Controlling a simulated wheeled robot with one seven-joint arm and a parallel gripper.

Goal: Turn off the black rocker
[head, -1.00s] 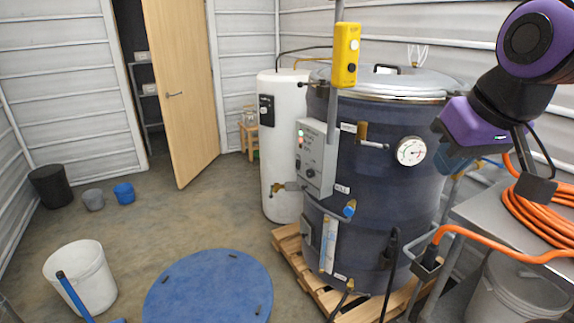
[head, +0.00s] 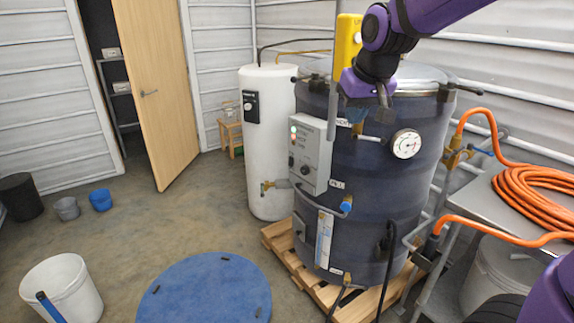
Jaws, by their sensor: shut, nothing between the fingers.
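A grey control box (head: 309,155) is mounted on the front of the dark vessel (head: 365,190). It carries small lit lamps and a dark round knob (head: 291,161). A black rocker cannot be made out for certain at this size. A black panel (head: 251,107) also sits on the white tank (head: 265,165). My gripper (head: 384,103) is shut and empty. It points down in front of the vessel's upper part, to the right of and above the grey box, and appears apart from it. My arm covers part of the yellow box (head: 347,42).
The vessel stands on a wooden pallet (head: 277,238). An orange hose (head: 535,190) lies coiled on a metal bench at right. A round gauge (head: 406,144) and valves stick out from the vessel. A blue disc (head: 205,290) and white bucket (head: 65,290) are on the floor.

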